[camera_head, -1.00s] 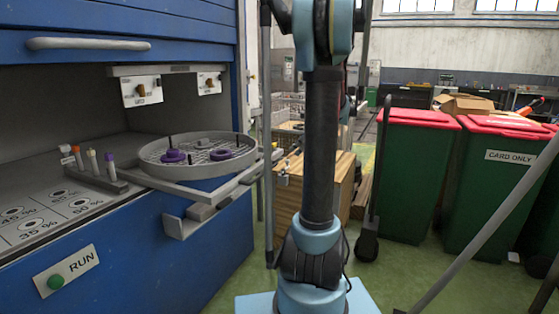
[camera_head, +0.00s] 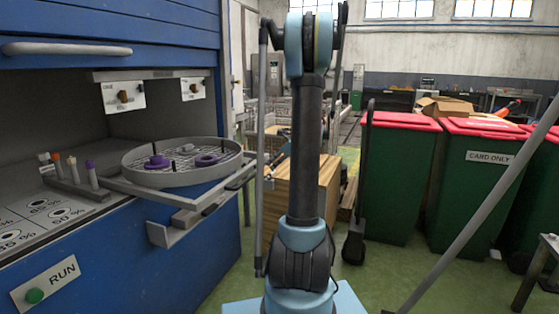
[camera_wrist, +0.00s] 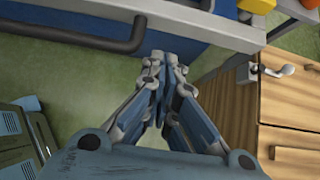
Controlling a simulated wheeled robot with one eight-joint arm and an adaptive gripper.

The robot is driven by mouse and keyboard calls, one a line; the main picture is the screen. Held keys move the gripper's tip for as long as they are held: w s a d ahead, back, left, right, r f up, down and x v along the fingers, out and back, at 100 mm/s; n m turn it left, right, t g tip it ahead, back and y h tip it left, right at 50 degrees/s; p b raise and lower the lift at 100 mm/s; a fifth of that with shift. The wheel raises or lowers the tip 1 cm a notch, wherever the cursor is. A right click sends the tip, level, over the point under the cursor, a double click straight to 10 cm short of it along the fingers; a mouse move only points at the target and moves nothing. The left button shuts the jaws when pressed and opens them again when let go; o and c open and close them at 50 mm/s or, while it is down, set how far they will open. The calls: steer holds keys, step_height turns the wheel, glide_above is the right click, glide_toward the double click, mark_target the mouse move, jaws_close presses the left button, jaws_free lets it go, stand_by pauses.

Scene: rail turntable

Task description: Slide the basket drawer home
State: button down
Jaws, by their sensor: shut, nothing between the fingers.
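The basket drawer (camera_head: 188,201) stands pulled out of the blue cabinet at the left in the head view. It bears a round grey mesh basket (camera_head: 150,180) with purple rings (camera_head: 157,162) and upright dark pegs in it. A grey angled bracket (camera_head: 170,232) hangs at its front. My gripper (camera_wrist: 169,57) shows in the wrist view, shut and empty, above the green floor. A dark bar handle (camera_wrist: 90,37) on a blue front lies to its left. I cannot tell whether that handle belongs to the drawer.
A wooden cabinet (camera_head: 296,187) stands right of the drawer; a wooden front with a handle (camera_wrist: 275,70) shows right of my gripper. Green bins (camera_head: 395,180) with red lids stand at the right. A rack of vials (camera_head: 75,187) and a RUN panel (camera_head: 52,283) are at the left.

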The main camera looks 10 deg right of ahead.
steer(key=shift+w+a, duration=0.6)
steer(key=shift+a, duration=0.2)
steer(key=shift+w+a, duration=0.55)
steer(key=shift+a, duration=0.25)
steer(key=shift+w, duration=0.1)
